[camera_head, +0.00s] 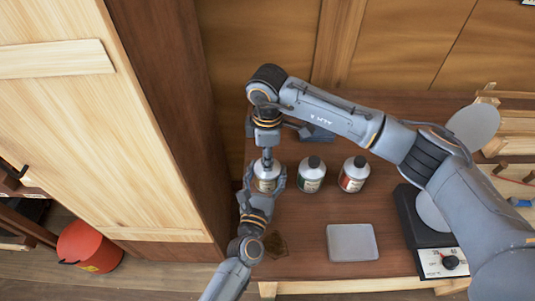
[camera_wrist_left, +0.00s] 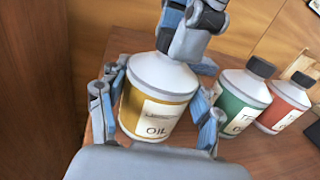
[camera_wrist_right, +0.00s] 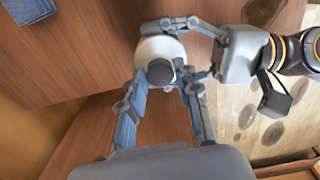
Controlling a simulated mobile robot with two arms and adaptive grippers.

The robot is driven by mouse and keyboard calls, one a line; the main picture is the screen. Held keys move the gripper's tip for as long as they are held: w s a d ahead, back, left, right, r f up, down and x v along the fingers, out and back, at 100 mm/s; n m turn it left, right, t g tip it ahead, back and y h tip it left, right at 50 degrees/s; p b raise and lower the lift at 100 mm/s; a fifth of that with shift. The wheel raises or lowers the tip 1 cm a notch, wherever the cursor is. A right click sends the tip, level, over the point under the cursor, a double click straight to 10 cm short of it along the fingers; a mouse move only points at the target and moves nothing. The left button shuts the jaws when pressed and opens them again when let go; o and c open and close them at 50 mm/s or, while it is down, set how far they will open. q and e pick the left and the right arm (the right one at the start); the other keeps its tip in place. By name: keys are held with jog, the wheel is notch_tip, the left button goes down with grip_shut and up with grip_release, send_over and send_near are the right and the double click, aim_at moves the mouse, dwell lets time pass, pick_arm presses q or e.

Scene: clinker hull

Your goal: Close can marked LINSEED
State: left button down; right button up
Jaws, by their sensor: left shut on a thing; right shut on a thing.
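A white-shouldered can with a yellow label (camera_wrist_left: 158,118) stands on the bench. Its label reads OIL; the smaller line above is too blurred to read. My left gripper (camera_head: 265,187) is shut around the can's body, with a finger on each side in the left wrist view (camera_wrist_left: 155,115). My right gripper (camera_head: 267,158) comes down from above and is shut on the dark cap (camera_wrist_right: 160,71) at the can's top. The fingers mostly hide the cap in the left wrist view, so I cannot tell how tightly it sits.
A green-labelled can (camera_head: 310,180) and a red-labelled can (camera_head: 353,180) stand capped to the right on the bench (camera_head: 305,235). A grey flat box (camera_head: 352,243) lies in front, and a device with a dial (camera_head: 443,262) stands right. A wooden cabinet (camera_head: 130,150) rises close on the left.

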jog(key=o, duration=0.7)
jog(key=shift+r, duration=0.15)
jog(key=shift+r, duration=2.15)
jog(key=shift+c, duration=0.5)
